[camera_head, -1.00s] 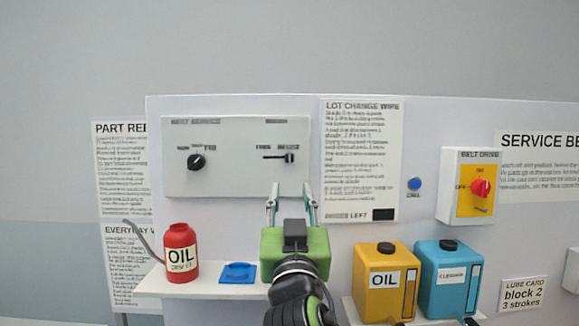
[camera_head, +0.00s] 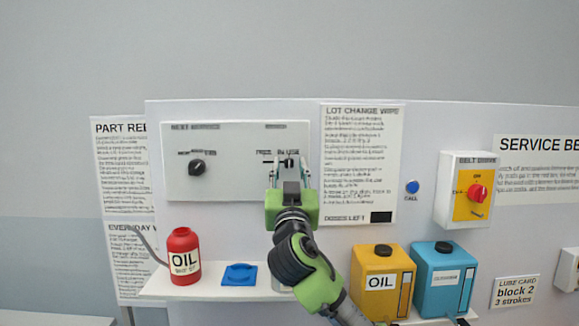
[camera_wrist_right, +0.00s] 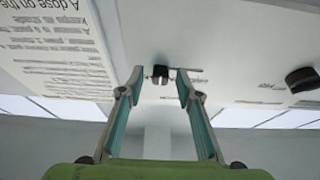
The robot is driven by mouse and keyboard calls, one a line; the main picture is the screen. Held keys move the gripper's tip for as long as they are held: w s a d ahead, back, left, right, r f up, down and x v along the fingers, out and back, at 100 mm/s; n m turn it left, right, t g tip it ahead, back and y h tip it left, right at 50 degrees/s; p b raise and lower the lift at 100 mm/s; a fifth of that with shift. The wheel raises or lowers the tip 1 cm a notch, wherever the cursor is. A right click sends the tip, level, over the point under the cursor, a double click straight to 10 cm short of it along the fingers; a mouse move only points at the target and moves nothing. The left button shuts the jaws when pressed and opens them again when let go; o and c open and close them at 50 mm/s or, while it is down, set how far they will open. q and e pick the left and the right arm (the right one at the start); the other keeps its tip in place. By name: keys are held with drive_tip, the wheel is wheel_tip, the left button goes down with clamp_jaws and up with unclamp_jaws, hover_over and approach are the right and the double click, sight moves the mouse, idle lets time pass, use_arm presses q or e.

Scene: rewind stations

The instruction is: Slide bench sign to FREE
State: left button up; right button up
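The bench sign is a slider on the pale wall panel (camera_head: 235,184). Its small black knob (camera_head: 289,161) stands at the right end of a short slot, under the IN USE label; the FREE label (camera_head: 263,153) is to the left. In the right wrist view the knob (camera_wrist_right: 160,73) lies between the fingertips, with a gap on both sides. My right gripper (camera_head: 289,169) is open in front of the slider, its two fingers pointing at the panel; it also shows in the wrist view (camera_wrist_right: 160,83). My left gripper is not in view.
A black rotary knob (camera_head: 197,168) is on the same panel to the left. Below are a red oil bottle (camera_head: 185,252), a blue item (camera_head: 239,275) on a shelf, and yellow (camera_head: 381,282) and blue (camera_head: 442,283) containers. A text sheet (camera_head: 361,160) hangs to the right.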

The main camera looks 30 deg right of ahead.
clamp_jaws()
drive_tip(key=shift+w+a+f, duration=0.1)
drive_tip(key=shift+a, duration=0.15)
drive_tip(key=a+b, duration=0.1)
drive_tip(key=w+a+b, duration=0.1)
drive_tip(key=a, duration=0.1)
drive_tip(key=w+a+b, duration=0.1)
drive_tip(key=a, duration=0.1)
drive_tip(key=shift+w+a+b, duration=0.15)
drive_tip(key=shift+w+b, duration=0.1)
drive_tip(key=shift+b, duration=0.05)
drive_tip(key=shift+a, duration=0.1)
unclamp_jaws()
drive_tip(key=shift+w+a, duration=0.1)
